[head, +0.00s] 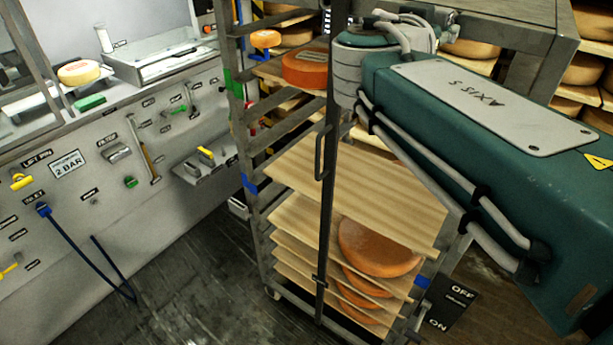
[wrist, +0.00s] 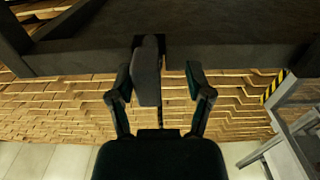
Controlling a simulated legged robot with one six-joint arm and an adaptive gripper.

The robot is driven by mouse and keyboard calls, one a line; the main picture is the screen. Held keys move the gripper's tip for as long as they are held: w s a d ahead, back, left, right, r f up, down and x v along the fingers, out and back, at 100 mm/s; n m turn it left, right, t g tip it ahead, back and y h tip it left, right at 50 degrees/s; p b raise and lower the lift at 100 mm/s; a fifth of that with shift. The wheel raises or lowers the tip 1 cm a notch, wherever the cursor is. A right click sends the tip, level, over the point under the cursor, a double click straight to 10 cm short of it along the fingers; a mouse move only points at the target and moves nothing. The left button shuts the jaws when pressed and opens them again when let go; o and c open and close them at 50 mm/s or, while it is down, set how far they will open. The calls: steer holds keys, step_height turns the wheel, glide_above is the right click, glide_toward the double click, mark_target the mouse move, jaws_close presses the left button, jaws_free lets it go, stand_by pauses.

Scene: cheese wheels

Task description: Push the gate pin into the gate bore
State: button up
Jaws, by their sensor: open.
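In the wrist view my gripper (wrist: 160,80) is open, its two dark fingers spread apart. A dark grey upright block (wrist: 147,72) stands between the fingertips, nearer the left finger, in front of a dark beam (wrist: 230,55). I cannot tell whether this block is the gate pin or whether a finger touches it. The gate bore is not distinguishable in either view. In the head view a dark vertical bar with a loop handle (head: 321,153) runs down the front of the rack. My gripper is out of sight there.
The metal rack (head: 262,200) holds wooden boards and orange cheese wheels (head: 378,246). A grey wall panel (head: 75,215) with labelled tools and a hanging blue hose (head: 75,248) stands at left. My green arm fills the upper right. Dark floor (head: 190,305) lies clear between panel and rack.

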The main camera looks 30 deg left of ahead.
steer(key=shift+d, duration=0.9)
steer(key=shift+d+r, duration=0.1)
steer(key=shift+d, duration=0.05)
steer(key=c, duration=0.4)
steer(key=shift+s, duration=0.1)
jaws_close()
steer(key=shift+a, duration=0.2)
